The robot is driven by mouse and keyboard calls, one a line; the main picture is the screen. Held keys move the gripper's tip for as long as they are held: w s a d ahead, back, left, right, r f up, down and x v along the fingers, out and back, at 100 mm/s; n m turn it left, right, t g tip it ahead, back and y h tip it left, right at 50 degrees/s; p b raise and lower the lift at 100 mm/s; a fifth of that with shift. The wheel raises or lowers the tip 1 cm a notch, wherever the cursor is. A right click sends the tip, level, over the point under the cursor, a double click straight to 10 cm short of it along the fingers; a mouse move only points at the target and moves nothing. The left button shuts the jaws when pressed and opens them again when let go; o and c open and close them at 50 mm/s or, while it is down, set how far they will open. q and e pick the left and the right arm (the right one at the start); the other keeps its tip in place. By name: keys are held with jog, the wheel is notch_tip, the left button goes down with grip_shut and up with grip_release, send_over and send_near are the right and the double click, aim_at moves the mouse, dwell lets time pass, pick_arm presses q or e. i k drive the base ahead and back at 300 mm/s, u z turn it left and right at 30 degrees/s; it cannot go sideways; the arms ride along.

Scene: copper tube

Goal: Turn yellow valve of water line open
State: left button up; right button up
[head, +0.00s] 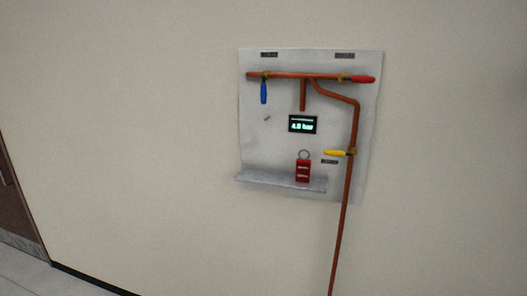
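A yellow valve handle (337,153) sits on the vertical copper pipe (351,140) at the lower right of a pale wall panel (260,140). The handle points left, roughly horizontal and across the pipe. A blue handle (264,93) hangs down from the upper left pipe. A red handle (363,79) points right, in line with the upper pipe (300,75). A dark display (302,124) reads about 4.0 bar in green. Neither of my grippers is in view.
A grey shelf (255,180) sticks out from the panel's lower edge. A red padlock-like tag (303,171) with a ring is at the shelf. A brown door (15,205) is at the far left. The wall around the panel is bare.

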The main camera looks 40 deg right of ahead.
aim_at(334, 153)
jog(key=z, duration=1.75)
jog(key=k, duration=0.5)
jog(key=u, duration=0.2)
jog(key=i, duration=0.5)
